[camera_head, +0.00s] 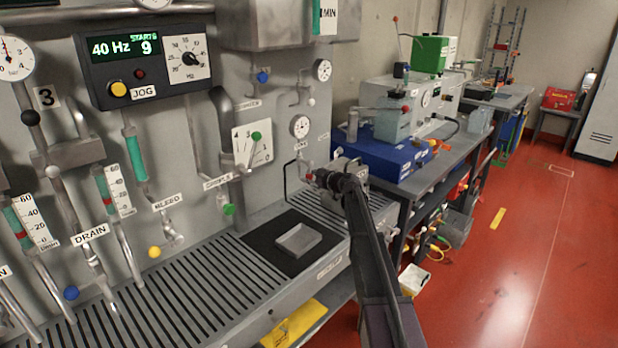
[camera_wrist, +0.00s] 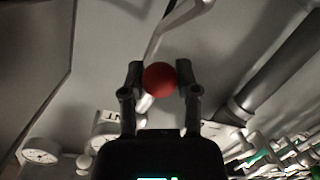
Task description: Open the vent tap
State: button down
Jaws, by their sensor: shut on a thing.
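The vent tap shows as a red ball knob (camera_wrist: 160,79) on a thin bent metal lever (camera_wrist: 178,24) in the wrist view. A white label partly hidden behind my gripper there ends in "NT". My gripper (camera_wrist: 160,76) has one fingertip on each side of the red ball and is shut on it. In the head view my gripper (camera_head: 314,178) is at the panel, below a round gauge (camera_head: 300,126) and a small white label (camera_head: 300,145). The red knob (camera_head: 309,176) shows just at the fingertips; the tap's body is mostly hidden there.
A black mat with a shallow grey tray (camera_head: 298,240) lies on the slotted bench left of my arm. A lever with a green ball (camera_head: 257,136) and a green knob (camera_head: 229,210) are on the panel to the left. A blue box (camera_head: 385,152) stands on the bench behind.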

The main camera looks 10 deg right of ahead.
jog(key=shift+w, duration=0.1)
jog(key=shift+c, duration=1.7)
grip_release()
